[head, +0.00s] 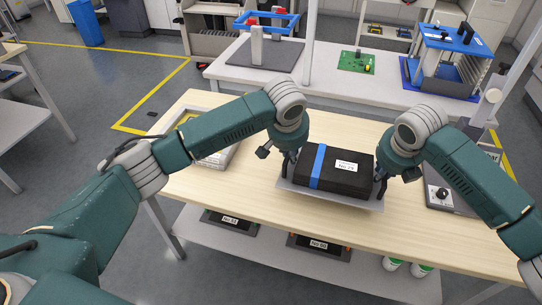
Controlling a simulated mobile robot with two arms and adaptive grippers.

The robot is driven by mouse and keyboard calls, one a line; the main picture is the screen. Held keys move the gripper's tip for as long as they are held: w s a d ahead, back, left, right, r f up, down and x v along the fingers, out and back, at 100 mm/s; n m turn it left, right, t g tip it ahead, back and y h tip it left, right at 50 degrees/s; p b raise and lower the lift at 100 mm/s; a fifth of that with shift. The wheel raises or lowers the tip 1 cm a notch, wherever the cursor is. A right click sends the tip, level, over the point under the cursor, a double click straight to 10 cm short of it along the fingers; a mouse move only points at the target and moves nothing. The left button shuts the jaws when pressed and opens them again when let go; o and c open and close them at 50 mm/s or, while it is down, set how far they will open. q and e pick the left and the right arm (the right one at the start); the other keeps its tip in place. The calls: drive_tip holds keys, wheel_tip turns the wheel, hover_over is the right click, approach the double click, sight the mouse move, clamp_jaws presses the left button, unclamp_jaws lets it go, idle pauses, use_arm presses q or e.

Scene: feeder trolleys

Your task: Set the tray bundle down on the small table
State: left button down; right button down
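The tray bundle (330,178) is a flat black stack with a blue strap around it and a white label reading about "No 29". It lies level over a light grey plate (332,200) above the front part of the light wooden tabletop (240,195). My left gripper (288,166) is at the bundle's left end and my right gripper (381,187) at its right end. The fingertips are close against the ends, small and dark. I cannot tell whether they grip it, or whether the plate rests on the tabletop.
Labelled dark trays (230,220) sit on the lower shelf. Behind is a white bench (320,88) with a green board (356,62) and a blue-topped rack (450,60).

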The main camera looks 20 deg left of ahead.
sight(290, 164)
use_arm(q)
drive_tip(key=shift+a+r, duration=0.1)
drive_tip(key=shift+r, duration=0.05)
use_arm(e)
drive_tip(key=shift+r, duration=0.15)
